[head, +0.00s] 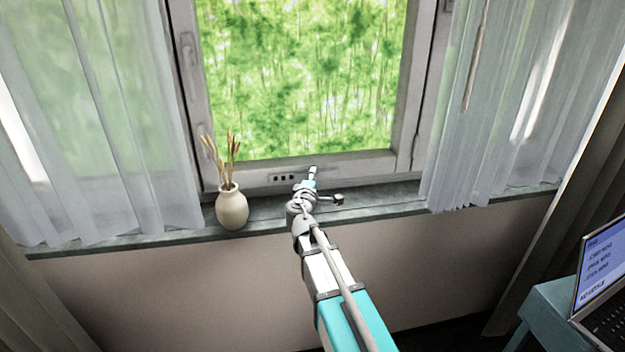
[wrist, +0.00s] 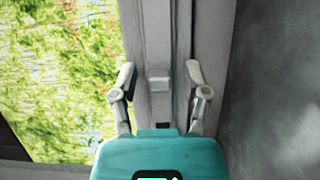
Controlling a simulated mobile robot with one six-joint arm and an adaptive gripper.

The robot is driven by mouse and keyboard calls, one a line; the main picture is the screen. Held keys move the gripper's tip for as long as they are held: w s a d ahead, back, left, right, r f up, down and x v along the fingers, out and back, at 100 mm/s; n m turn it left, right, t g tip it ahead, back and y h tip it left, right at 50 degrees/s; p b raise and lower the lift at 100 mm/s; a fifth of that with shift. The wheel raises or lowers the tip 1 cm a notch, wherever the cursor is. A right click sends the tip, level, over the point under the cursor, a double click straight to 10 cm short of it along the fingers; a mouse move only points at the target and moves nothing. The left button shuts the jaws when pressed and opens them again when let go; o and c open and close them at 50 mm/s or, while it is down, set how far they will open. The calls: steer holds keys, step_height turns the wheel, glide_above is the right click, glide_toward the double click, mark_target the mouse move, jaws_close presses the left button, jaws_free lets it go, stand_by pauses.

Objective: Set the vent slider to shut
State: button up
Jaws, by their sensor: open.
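The vent (head: 283,178) is a strip with several dark slots low on the window frame in the head view; my arm covers its right part. In the wrist view, a small light grey block, which looks like the slider knob (wrist: 158,80), stands out from the frame rail. One dark slot (wrist: 165,127) shows near my gripper body. My gripper (wrist: 160,73) is open, one finger to each side of the knob in the picture, with gaps on both sides. I cannot tell how deep the fingers reach. In the head view, my gripper (head: 314,170) is at the lower window frame.
A cream vase (head: 232,207) with dried stems stands on the window sill (head: 130,243) left of my arm. Sheer curtains hang on the left (head: 95,130) and right (head: 500,110). A laptop (head: 600,270) sits on a teal table at the lower right.

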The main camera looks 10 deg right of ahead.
steer(key=shift+c, duration=0.3)
jaws_close()
